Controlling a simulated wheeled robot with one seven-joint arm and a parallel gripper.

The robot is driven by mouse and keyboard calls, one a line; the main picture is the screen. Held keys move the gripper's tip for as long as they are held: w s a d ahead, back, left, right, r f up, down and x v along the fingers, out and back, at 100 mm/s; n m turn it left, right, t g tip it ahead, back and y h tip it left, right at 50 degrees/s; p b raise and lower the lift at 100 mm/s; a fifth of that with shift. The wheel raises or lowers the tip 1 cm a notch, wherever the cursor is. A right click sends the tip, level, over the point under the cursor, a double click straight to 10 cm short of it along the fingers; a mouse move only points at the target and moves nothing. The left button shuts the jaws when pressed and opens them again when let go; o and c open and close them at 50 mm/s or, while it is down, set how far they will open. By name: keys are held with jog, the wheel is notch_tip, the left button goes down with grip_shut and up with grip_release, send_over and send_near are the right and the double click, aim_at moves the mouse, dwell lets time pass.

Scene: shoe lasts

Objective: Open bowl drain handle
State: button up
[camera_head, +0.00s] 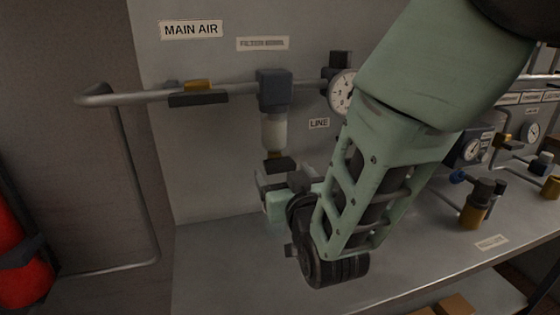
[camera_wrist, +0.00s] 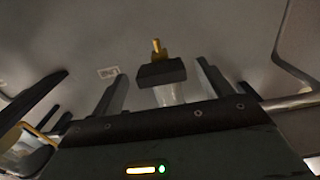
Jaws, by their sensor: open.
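The filter bowl (camera_head: 273,132) is translucent and hangs below a dark filter body (camera_head: 274,90) on the pipe. Beneath it are a brass drain fitting (camera_head: 274,154) and a dark block-like drain handle (camera_head: 279,164). My gripper (camera_head: 281,181) is just below the handle, partly hidden by my wrist. In the wrist view, the dark handle (camera_wrist: 161,73) appears between the two fingers of my open gripper (camera_wrist: 162,69), with visible space on each side. The brass piece (camera_wrist: 156,46) shows beyond it, and part of the bowl (camera_wrist: 170,95) shows nearer the gripper body. Contact is not visible.
A pipe (camera_head: 128,97) carries a dark lever valve (camera_head: 198,98) at the left. A pressure gauge (camera_head: 342,92) sits right of the filter, close to my arm. More gauges and brass valves (camera_head: 473,213) stand at the right. The bench top (camera_head: 215,260) is bare at front left.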

jog(key=shift+x, duration=1.4)
jog(key=c, duration=1)
jog(key=shift+d+n, duration=0.1)
jog(key=shift+n, duration=2.2)
jog(key=o, duration=1)
jog(key=shift+s, duration=0.1)
